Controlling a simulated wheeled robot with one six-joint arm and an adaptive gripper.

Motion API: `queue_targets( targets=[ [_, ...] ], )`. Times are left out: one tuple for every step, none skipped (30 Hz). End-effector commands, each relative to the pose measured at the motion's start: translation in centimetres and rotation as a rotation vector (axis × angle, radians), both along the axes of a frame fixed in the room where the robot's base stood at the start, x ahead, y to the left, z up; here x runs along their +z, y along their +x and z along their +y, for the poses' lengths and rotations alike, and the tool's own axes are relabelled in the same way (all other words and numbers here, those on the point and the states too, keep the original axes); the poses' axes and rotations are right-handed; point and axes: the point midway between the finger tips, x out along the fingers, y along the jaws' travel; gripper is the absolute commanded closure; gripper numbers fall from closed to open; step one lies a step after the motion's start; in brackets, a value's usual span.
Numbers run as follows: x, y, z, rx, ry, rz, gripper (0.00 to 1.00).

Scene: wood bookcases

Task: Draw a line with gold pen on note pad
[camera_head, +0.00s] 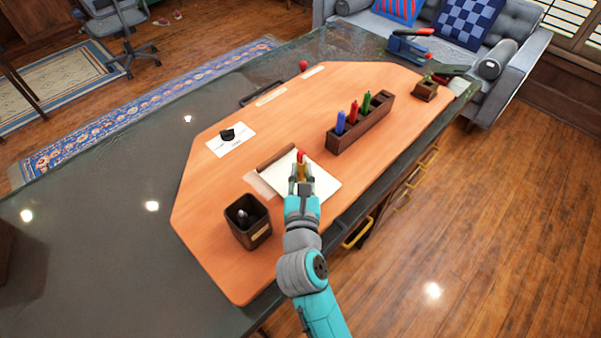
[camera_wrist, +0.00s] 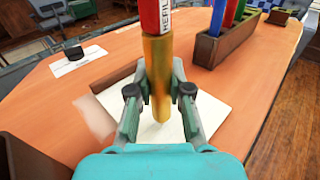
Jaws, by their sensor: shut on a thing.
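The note pad (camera_head: 325,182) is a white sheet with a brown strip along its far left edge, lying on the orange-brown desk mat. It also shows in the wrist view (camera_wrist: 208,112), partly hidden by my gripper. My gripper (camera_wrist: 158,100) is over the pad and shut on the gold pen (camera_wrist: 157,65), which has a gold barrel and a red upper part with white lettering. The pen is held roughly upright. Its lower end is near the sheet, but I cannot tell whether it touches. No drawn line is visible on the sheet.
A dark pen cup (camera_head: 247,222) stands left of the pad. A long wooden holder (camera_head: 360,124) with blue, red and green pens stands to the right. A white card (camera_head: 231,140) with a black object lies behind. The mat's front right is clear.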

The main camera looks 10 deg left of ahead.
Motion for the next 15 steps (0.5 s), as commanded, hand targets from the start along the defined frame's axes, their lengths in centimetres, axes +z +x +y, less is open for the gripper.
queue_targets(
  targets=[
    [-0.02,0.16,-0.15,-0.001,0.0,0.0,1.0],
    [-0.02,0.25,-0.21,-0.001,0.0,0.001,1.0],
    [-0.02,0.35,-0.3,-0.001,-0.001,0.001,1.0],
    [-0.02,0.43,-0.36,-0.001,-0.001,0.0,1.0],
    [-0.02,0.5,-0.42,-0.001,-0.001,0.0,1.0],
    [-0.02,0.61,-0.5,-0.001,-0.001,0.0,1.0],
    [-0.01,0.68,-0.55,-0.001,-0.001,0.0,1.0],
    [-0.01,0.74,-0.6,-0.001,0.0,0.0,1.0],
    [0.0,0.79,-0.64,-0.001,0.0,0.0,1.0],
    [-0.01,0.83,-0.67,-0.001,0.0,0.0,1.0],
    [-0.01,0.84,-0.67,0.0,0.0,0.0,1.0],
    [-0.01,0.86,-0.69,0.0,0.0,0.0,1.0],
    [-0.01,0.88,-0.71,0.0,0.0,0.0,1.0],
    [0.0,0.92,-0.74,0.0,0.0,0.0,1.0],
    [0.0,0.98,-0.8,-0.001,0.0,0.0,1.0]
  ],
)
